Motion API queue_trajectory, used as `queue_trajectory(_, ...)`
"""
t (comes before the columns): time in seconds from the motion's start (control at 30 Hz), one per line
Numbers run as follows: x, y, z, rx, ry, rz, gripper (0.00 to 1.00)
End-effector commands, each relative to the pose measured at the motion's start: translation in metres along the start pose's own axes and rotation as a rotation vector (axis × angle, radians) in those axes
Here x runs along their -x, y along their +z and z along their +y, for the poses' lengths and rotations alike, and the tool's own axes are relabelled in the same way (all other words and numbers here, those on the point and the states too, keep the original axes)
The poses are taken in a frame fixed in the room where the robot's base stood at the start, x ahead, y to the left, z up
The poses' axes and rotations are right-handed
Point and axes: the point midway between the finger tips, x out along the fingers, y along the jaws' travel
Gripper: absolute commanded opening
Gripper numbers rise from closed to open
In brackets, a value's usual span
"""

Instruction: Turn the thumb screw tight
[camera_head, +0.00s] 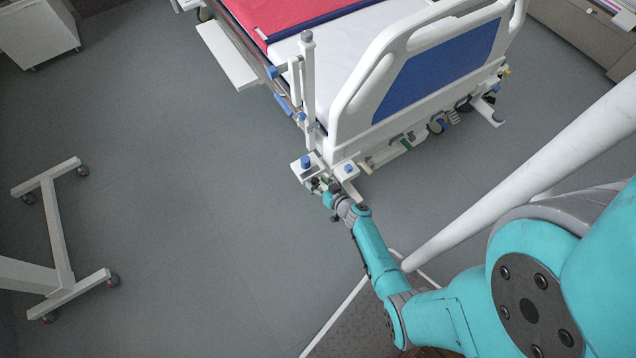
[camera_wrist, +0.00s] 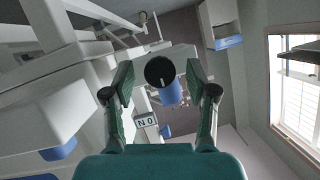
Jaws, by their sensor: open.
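The thumb screw (camera_wrist: 160,71) is a round black knob with a short white mark on its face, in the middle of the wrist view. A blue part (camera_wrist: 169,95) shows just behind and below it. My gripper (camera_wrist: 158,74) is open, with one green finger on each side of the knob; small gaps seem to show, and I cannot tell if either finger touches it. In the head view my gripper (camera_head: 325,190) is at the white bracket (camera_head: 302,174) on the bed's near corner. The knob is too small to make out surely there.
The bed's blue and white end board (camera_head: 435,65) stands right of the bracket, and a white upright post (camera_head: 308,90) rises behind it. A small label (camera_wrist: 147,121) reads "NO". A wheeled white frame (camera_head: 60,240) stands at left. Floor between is clear.

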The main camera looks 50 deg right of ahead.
Motion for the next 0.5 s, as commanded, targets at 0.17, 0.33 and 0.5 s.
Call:
queue_trajectory(0.17, 0.0001, -0.0002, 0.0000, 0.000, 0.000, 0.000, 0.37)
queue_trajectory(0.33, 0.0001, -0.0003, 0.0000, 0.000, 0.000, 0.000, 0.00)
queue_trajectory(0.5, 0.0001, -0.0004, 0.0002, -0.005, -0.002, 0.000, 0.00)
